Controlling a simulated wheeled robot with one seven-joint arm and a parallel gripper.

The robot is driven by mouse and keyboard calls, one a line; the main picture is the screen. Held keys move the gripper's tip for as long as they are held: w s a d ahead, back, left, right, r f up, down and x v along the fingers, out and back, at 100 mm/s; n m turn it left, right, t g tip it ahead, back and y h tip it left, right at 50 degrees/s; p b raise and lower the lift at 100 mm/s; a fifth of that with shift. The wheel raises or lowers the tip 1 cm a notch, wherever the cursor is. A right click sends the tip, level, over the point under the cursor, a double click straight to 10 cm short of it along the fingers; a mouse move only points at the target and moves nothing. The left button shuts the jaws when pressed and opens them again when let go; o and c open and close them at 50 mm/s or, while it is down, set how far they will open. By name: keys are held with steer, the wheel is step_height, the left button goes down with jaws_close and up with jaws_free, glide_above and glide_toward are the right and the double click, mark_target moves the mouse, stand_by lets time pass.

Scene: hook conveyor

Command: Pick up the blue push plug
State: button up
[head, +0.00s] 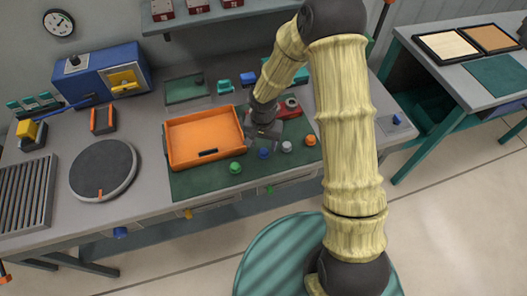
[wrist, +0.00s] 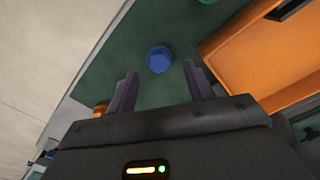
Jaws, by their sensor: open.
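The blue push plug (head: 264,153) stands on the green mat (head: 205,183) near the front edge of the bench, between a green plug and a white plug. In the wrist view the blue plug (wrist: 159,59) lies ahead of the fingertips, roughly midway between the two fingers. My gripper (head: 262,140) is above the mat, close behind the blue plug in the head view. In the wrist view my gripper (wrist: 160,82) is open, with nothing between its fingers. The blue plug's top is fully visible in the wrist view.
An orange tray (head: 178,152) sits left of my gripper. A green plug (head: 235,168), a white plug (head: 287,147) and an orange plug (head: 310,140) share the row. A red block (head: 290,108) stands behind. A round grey turntable (head: 103,165) is further left.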

mark_target(263, 151)
stand_by(0.3)
steer(key=shift+f+p, duration=0.9)
steer(key=shift+f, duration=1.7)
steer(key=shift+c, duration=0.4)
steer(key=c, duration=0.8)
